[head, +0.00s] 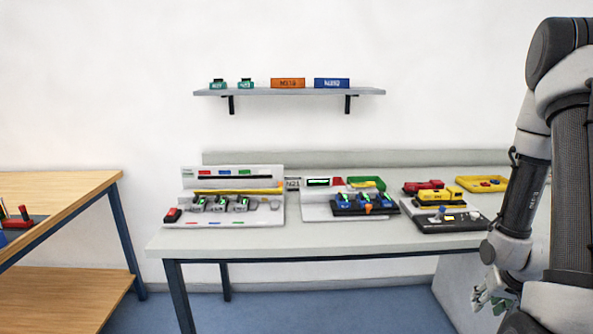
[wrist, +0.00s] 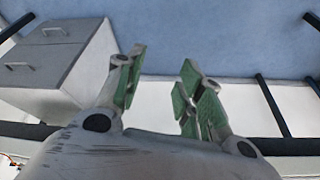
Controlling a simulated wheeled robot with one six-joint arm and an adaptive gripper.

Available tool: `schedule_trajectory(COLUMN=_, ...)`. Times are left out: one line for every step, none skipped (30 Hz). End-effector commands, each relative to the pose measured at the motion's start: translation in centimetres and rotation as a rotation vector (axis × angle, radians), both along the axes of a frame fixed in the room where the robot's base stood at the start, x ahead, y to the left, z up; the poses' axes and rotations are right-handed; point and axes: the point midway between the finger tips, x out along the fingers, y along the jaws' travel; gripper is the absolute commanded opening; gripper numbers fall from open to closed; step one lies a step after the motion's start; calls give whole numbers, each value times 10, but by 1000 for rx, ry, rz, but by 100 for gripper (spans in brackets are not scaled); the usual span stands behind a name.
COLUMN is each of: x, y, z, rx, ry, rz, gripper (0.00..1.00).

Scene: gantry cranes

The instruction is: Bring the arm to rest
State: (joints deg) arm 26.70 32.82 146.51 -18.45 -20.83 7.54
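My arm fills the right side of the head view, folded with its lower part hanging down. My gripper (head: 492,296) hangs at the lower right, in front of the workbench's right end and below its top. In the wrist view the two green-padded fingers of my gripper (wrist: 157,85) stand apart with a clear gap between them. Nothing is held between them; blue floor and a pale surface show through the gap.
A grey workbench (head: 290,245) carries several devices on boards. A wall shelf (head: 300,92) holds small boxes. A wooden table (head: 60,185) stands at left. A drawer cabinet (wrist: 60,60) shows in the wrist view. Blue floor (head: 380,308) is open in front.

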Motion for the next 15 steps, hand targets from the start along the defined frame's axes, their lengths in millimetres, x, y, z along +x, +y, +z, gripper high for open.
schedule_trajectory(x=-11, y=1, z=20, rx=-18, ry=71, rz=6, gripper=38)
schedule_trajectory(x=-21, y=3, z=31, rx=-23, ry=119, rz=7, gripper=38)
schedule_trajectory(x=-33, y=8, z=48, rx=-28, ry=181, rz=8, gripper=38)
schedule_trajectory(x=-43, y=11, z=62, rx=-30, ry=221, rz=10, gripper=38)
schedule_trajectory(x=-52, y=16, z=75, rx=-30, ry=260, rz=12, gripper=38)
schedule_trajectory(x=-63, y=23, z=94, rx=-28, ry=303, rz=13, gripper=38)
schedule_trajectory(x=-71, y=29, z=108, rx=-25, ry=330, rz=18, gripper=38)
schedule_trajectory(x=-79, y=35, z=121, rx=-22, ry=353, rz=20, gripper=38)
schedule_trajectory(x=-89, y=44, z=139, rx=-16, ry=379, rz=26, gripper=38)
schedule_trajectory(x=-97, y=51, z=153, rx=-12, ry=393, rz=31, gripper=38)
schedule_trajectory(x=-104, y=58, z=166, rx=-8, ry=405, rz=38, gripper=38)
schedule_trajectory(x=-113, y=67, z=182, rx=-1, ry=414, rz=48, gripper=38)
schedule_trajectory(x=-119, y=75, z=195, rx=3, ry=416, rz=56, gripper=38)
schedule_trajectory(x=-125, y=82, z=206, rx=7, ry=416, rz=64, gripper=38)
schedule_trajectory(x=-133, y=91, z=221, rx=11, ry=409, rz=77, gripper=38)
